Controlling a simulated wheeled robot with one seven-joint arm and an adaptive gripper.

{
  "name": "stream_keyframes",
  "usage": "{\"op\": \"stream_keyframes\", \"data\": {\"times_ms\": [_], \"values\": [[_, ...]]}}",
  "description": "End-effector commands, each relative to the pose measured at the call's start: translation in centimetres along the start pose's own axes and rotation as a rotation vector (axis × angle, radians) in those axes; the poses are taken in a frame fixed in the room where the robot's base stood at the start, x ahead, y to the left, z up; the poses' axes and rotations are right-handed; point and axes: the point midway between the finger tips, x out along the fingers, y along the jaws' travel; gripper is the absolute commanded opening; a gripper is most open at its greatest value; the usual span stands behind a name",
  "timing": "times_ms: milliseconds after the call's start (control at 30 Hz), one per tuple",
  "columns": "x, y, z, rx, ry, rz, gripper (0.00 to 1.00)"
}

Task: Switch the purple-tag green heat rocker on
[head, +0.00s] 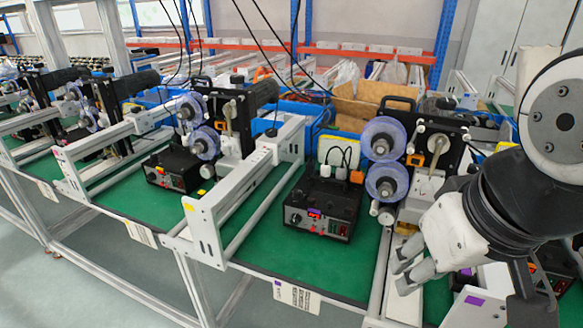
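A black control box (320,207) stands on the green bench top in the middle of the head view. Its front has a lit display (314,213), a knob (296,219) and small red switches (342,230) at the right. A green rocker is too small to make out. A small purple mark (277,292) shows on the bench-edge label below this box. Another purple tag (475,300) is on the pale frame at lower right. My gripper (402,268) is right of the black box, apart from it. Its fingers point left and look close together; their gap is unclear.
A coder with two purple-blue reels (384,162) stands behind my gripper. Another control box (175,168) sits further left. A pale frame with a yellow tag (189,207) stands between the two. Black cables hang above. Green bench in front of the middle box is clear.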

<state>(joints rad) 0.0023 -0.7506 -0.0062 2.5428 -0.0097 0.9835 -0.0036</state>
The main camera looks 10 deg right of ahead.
Motion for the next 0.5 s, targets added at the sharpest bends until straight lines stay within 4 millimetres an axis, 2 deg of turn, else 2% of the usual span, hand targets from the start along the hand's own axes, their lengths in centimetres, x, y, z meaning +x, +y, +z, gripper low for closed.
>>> {"op": "stream_keyframes", "data": {"times_ms": [33, 100, 500], "values": [[0.00, 0.00, 0.00, 0.000, 0.000, 0.000, 0.14], [0.00, 0.00, 0.00, 0.000, 0.000, 0.000, 0.00], [0.00, 0.00, 0.00, 0.000, 0.000, 0.000, 0.00]]}}
